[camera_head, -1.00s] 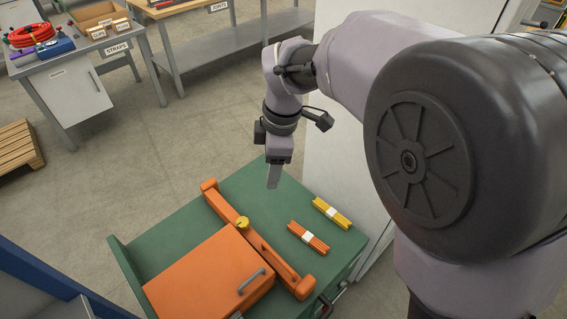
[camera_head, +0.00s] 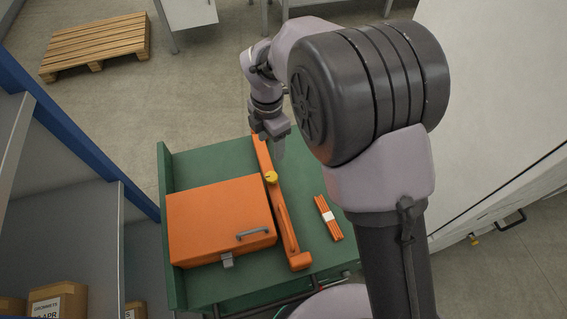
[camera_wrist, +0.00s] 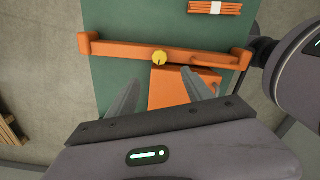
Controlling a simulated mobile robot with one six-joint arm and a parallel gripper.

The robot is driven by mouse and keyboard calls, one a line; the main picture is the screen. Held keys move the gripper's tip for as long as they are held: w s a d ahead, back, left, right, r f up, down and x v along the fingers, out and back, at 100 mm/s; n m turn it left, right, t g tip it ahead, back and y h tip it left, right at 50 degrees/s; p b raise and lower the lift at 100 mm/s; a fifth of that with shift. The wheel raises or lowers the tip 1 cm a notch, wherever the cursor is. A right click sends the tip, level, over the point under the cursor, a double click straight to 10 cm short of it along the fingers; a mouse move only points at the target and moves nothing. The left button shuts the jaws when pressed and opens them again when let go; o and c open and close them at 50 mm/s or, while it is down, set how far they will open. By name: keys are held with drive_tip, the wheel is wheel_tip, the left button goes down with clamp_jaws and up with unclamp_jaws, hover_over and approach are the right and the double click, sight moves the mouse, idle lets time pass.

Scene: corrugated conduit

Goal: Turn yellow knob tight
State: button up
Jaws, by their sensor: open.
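The yellow knob (camera_head: 271,177) sits on a long orange bar (camera_head: 286,221) that lies across the green cart top, beside an orange case. In the wrist view the knob (camera_wrist: 159,58) is near the middle of the bar (camera_wrist: 115,49), with a small dark mark on its face. My gripper (camera_head: 277,150) is above the cart near the far part of the bar. In the wrist view its two fingers (camera_wrist: 158,95) are spread apart with nothing between them, pointing toward the bar and case. The knob lies beyond the fingertips, untouched.
The orange case (camera_head: 218,222) with a grey handle fills the cart's left part. A bundle of orange sticks (camera_head: 328,217) lies right of the bar on the green cart top (camera_head: 310,180). Blue-edged shelving (camera_head: 75,130) stands left; a wooden pallet (camera_head: 97,45) lies on the floor.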

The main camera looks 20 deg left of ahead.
sight(271, 176)
drive_tip(key=f+b, duration=0.2)
drive_tip(key=f, duration=0.6)
drive_tip(key=f+b, duration=0.3)
drive_tip(key=f, duration=0.5)
drive_tip(key=shift+s+a+f, duration=0.2)
drive_tip(key=shift+f, duration=0.1)
clamp_jaws()
drive_tip(key=shift+m, duration=0.3)
drive_tip(key=m, duration=0.5)
drive_tip(key=shift+m, duration=2.7)
